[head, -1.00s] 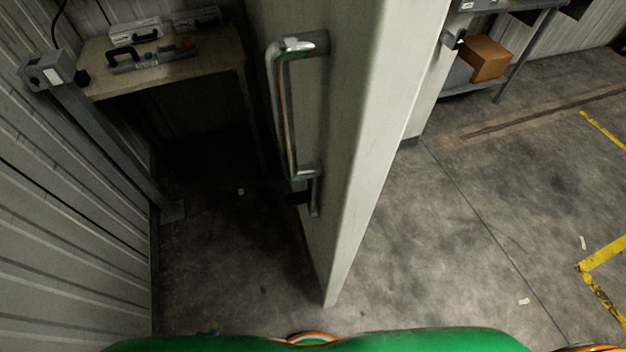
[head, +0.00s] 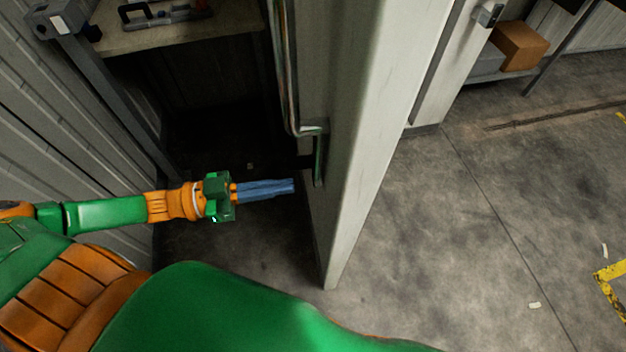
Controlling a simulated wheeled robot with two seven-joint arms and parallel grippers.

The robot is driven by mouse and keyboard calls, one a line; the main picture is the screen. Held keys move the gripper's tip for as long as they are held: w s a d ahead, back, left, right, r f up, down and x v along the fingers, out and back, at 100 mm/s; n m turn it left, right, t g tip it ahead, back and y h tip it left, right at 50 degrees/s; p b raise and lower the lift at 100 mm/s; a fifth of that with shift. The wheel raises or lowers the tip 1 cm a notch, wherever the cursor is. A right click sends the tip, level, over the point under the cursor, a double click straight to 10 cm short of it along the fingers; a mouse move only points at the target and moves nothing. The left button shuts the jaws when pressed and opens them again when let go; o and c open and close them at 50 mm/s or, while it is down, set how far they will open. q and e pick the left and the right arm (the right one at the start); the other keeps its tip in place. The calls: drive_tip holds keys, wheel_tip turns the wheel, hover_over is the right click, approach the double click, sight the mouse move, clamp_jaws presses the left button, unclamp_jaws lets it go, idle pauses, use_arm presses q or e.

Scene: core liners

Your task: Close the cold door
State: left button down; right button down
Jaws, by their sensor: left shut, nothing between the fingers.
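The cold door (head: 350,130) is a thick pale slab standing open, its free edge toward me. A long metal handle (head: 290,80) runs down its left face, with a lower bracket near the door's edge. My left gripper (head: 292,186) has blue fingers and is shut and empty. It points right at the door's left face, just below and left of the handle's lower end. I cannot tell whether the fingertips touch the door. My right gripper is not in view.
A bench (head: 180,35) with tools stands in the dark space left of the door. A grey post (head: 115,100) and corrugated wall (head: 50,140) close off the left side.

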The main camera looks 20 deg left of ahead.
sight(329, 180)
use_arm(q)
drive_tip(key=x, duration=0.5)
drive_tip(key=shift+r, duration=0.1)
drive_tip(key=shift+w+d, duration=0.35)
drive_tip(key=shift+d, duration=0.2)
drive_tip(key=shift+d, duration=0.1)
